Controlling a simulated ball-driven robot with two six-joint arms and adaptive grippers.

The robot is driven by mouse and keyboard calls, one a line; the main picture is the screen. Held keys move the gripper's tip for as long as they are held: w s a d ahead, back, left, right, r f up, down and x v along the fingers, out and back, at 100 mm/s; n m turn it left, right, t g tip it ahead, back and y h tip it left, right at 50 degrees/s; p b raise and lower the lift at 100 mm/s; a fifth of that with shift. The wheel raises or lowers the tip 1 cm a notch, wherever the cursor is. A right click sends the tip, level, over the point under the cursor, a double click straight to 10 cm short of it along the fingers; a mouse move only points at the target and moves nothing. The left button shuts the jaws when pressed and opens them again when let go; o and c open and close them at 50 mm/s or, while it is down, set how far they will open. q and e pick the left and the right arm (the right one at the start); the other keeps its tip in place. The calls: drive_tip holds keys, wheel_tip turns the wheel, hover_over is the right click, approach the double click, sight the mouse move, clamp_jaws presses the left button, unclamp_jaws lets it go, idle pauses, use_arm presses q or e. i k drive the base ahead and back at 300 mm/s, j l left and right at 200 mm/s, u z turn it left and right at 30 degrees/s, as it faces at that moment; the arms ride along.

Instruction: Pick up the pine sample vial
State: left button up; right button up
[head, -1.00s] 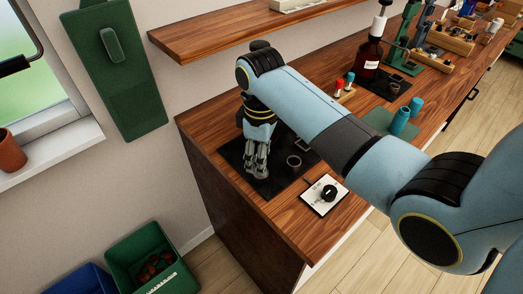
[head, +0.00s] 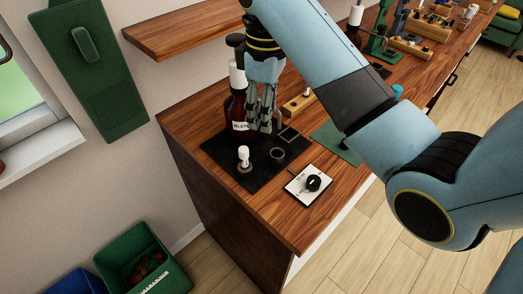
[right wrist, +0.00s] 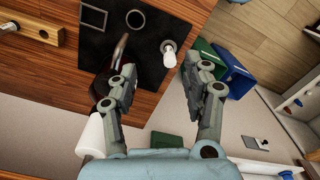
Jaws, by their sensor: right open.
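I cannot tell for certain which object is the pine sample vial. A small white-topped piece (head: 244,157) stands upright on the black mat (head: 222,150); in the right wrist view it (right wrist: 168,48) is beyond the fingertips. A wooden rack (head: 297,106) with a small pale peg is behind the mat, partly hidden by my right arm. My right gripper (head: 265,128) is open and empty above the back of the mat, apart from the white-topped piece. Its spread fingers (right wrist: 158,70) show in the wrist view. My left gripper is out of view.
A ring (head: 277,153) and a square frame (head: 289,134) lie on the mat. A dial plate (head: 308,186) is at the front. A shelf (head: 190,30) overhangs the back.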

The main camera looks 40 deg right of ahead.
sight(244, 163)
drive_tip(key=z, duration=0.9)
drive_tip(key=j+u, duration=0.25)
drive_tip(key=j, duration=0.15)
drive_tip(key=i+j+u, duration=0.2)
drive_tip(key=j, duration=0.15)
